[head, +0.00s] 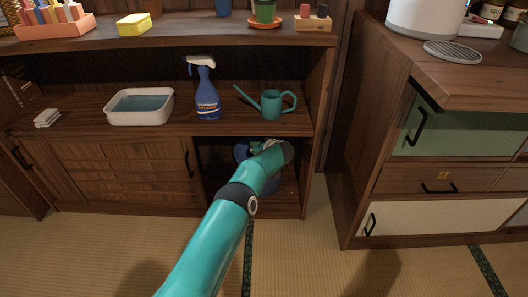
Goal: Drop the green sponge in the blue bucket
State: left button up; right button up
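A teal arm of mine, which I take to be the left, reaches from the bottom edge into the open lower compartment of the shelf unit. Its end (268,152) hides most of what is there, and its fingers cannot be made out. A dark blue thing (241,152), probably the blue bucket, shows partly behind the wrist, in shadow. I cannot make out a green sponge; whether the gripper holds one is hidden. My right gripper is out of view.
The middle shelf holds a white basin (140,107), a blue spray bottle (207,95) and a teal watering can (272,104). A yellow sponge-like block (134,24) lies on the top shelf. A wooden cabinet (425,180) stands at right. Tatami floor in front is clear.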

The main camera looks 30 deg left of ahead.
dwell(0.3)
pick_arm(q)
jog(key=o, duration=0.4)
jog(key=shift+d+r, duration=0.1)
jog(key=s+d, duration=0.3)
jog(key=s+d+r, duration=0.1)
jog(key=s+d, duration=0.2)
jog(key=d, duration=0.1)
jog(key=s+d, duration=0.3)
jog(key=shift+s+d+r, duration=0.2)
jog(key=shift+s+d, duration=0.05)
jog(key=shift+d, duration=0.1)
dwell(0.6)
